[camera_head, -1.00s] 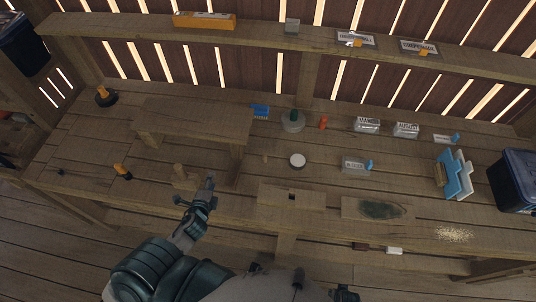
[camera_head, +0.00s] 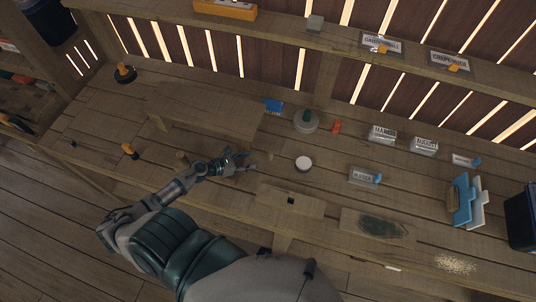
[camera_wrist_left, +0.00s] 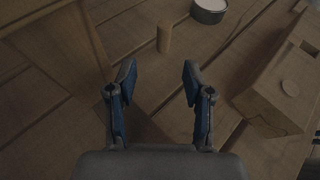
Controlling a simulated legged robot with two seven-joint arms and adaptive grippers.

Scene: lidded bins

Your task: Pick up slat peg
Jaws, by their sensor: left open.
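The slat peg, a small plain wooden cylinder, stands upright on the workbench; it shows in the left wrist view (camera_wrist_left: 164,38) and, small, just right of my left gripper in the head view (camera_head: 270,156). My left gripper (camera_head: 248,161) is open and empty, low over the bench. In the left wrist view its two blue-grey fingers (camera_wrist_left: 160,74) are spread apart, with the peg beyond their tips, roughly centred between them and apart from both. My right gripper is not in view.
A round white-topped tin (camera_head: 303,164) stands right of the peg. A wooden block with a square hole (camera_head: 290,199) lies nearer the bench's front edge. A raised wooden shelf (camera_head: 205,112) is behind my left gripper. Labelled clear boxes (camera_head: 363,176) stand farther right.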

